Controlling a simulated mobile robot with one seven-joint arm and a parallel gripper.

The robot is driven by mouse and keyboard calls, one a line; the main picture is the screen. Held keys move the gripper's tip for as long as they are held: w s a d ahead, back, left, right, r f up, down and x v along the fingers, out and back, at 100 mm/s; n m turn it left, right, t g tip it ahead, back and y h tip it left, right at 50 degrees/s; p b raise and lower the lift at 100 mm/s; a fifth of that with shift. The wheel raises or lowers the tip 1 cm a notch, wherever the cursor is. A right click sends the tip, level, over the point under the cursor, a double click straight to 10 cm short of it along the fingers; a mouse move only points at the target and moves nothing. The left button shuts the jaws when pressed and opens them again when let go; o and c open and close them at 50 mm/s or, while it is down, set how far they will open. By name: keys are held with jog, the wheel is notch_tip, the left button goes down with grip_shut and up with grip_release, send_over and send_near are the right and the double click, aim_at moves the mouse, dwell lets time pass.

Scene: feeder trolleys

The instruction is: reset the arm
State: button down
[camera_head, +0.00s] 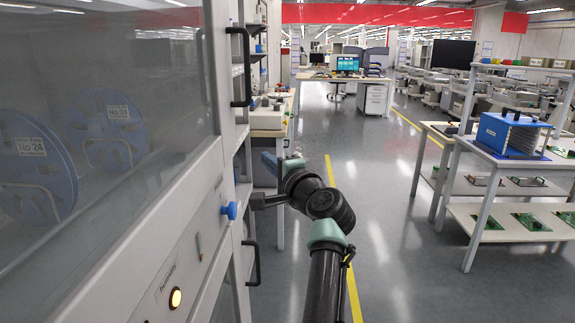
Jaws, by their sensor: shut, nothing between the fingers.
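My arm reaches up from the bottom middle of the view and bends left at its dark joints. My gripper (257,201) is at its end, pointing left toward the front of the grey cabinet (150,255). It is small and dark here, shut, with nothing held. It appears close to the cabinet's blue knob (229,210) in the picture; I cannot tell whether it touches the cabinet.
Blue reels (107,128) sit behind the cabinet's glass. Black handles (252,262) stick out from its front. A trolley (465,150) with a blue rack (510,135) and green boards stands right. The grey floor (390,240) between is clear, with a workbench behind.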

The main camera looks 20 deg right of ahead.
jog(key=s, duration=0.1)
jog(key=s+d, duration=0.1)
jog(key=s, duration=0.1)
jog(key=s+d, duration=0.1)
jog(key=s, duration=0.1)
jog(key=shift+w, duration=0.15)
